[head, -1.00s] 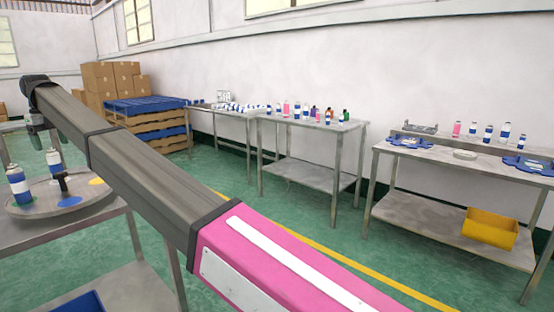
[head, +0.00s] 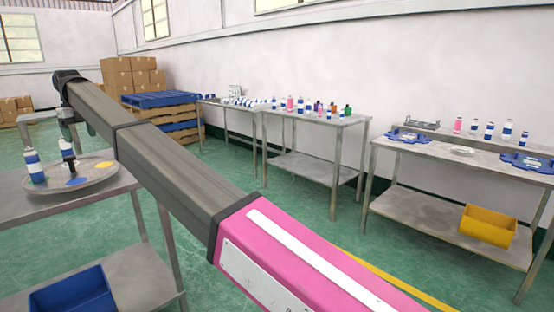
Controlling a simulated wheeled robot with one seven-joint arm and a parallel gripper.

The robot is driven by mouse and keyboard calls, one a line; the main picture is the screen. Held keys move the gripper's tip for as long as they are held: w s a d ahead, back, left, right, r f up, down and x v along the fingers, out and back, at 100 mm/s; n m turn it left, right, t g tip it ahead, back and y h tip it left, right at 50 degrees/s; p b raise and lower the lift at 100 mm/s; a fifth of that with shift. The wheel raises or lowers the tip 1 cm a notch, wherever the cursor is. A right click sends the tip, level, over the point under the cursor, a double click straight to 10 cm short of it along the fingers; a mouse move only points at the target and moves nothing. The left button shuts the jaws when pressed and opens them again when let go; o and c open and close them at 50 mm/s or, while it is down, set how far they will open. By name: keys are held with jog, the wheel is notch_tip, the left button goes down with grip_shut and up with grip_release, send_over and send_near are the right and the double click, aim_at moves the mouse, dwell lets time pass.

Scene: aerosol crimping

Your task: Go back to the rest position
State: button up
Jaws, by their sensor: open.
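My arm reaches from the lower right to the upper left of the head view. My gripper (head: 70,122) hangs from its far end, small, over the left table. It looks open and empty, though its fingertips are hard to make out. Below it, a round grey turntable (head: 100,178) lies on the left table. A blue and white can (head: 34,168) stands on the turntable's left side. Another blue and white can (head: 66,147) shows behind a dark post (head: 69,163). The turntable carries a blue spot (head: 75,182) and an orange spot (head: 104,164).
A blue bin (head: 75,293) sits on the left table's lower shelf. Tables along the wall hold several bottles and cans, with blue trays (head: 409,136) and a yellow bin (head: 487,226) at the right. Stacked pallets (head: 165,113) and boxes stand behind. Green floor lies open between.

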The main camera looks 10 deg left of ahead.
jog(key=w+d+f+n, duration=0.2)
jog(key=w+d+f, duration=0.8)
jog(key=d, duration=0.2)
jog(key=w+d+f+n, duration=0.3)
jog(key=w+d+f, duration=0.35)
jog(key=d, duration=0.65)
jog(key=w+d+f+n, duration=0.25)
jog(key=d+f, duration=0.65)
jog(key=d, duration=0.5)
jog(key=w+d+f+n, duration=0.2)
jog(key=w+d+f, duration=0.45)
jog(key=d, duration=0.65)
jog(key=s+d+f+n, duration=0.2)
jog(key=d+f, duration=0.2)
jog(key=d, duration=0.5)
jog(key=s+d+f+n, duration=0.2)
jog(key=d+f, duration=0.3)
jog(key=d, duration=0.5)
jog(key=s+d+f+n, duration=0.2)
jog(key=d+f, duration=0.2)
jog(key=d, duration=0.5)
jog(key=s+d+f+n, duration=0.2)
jog(key=s+d+f, duration=0.1)
jog(key=s+d, duration=0.4)
jog(key=s+d+f+n, duration=0.3)
jog(key=s+d, duration=0.4)
jog(key=d, duration=0.6)
jog(key=shift+d+f+n, duration=0.15)
jog(key=shift+f+n, duration=0.15)
jog(key=shift+n, duration=0.05)
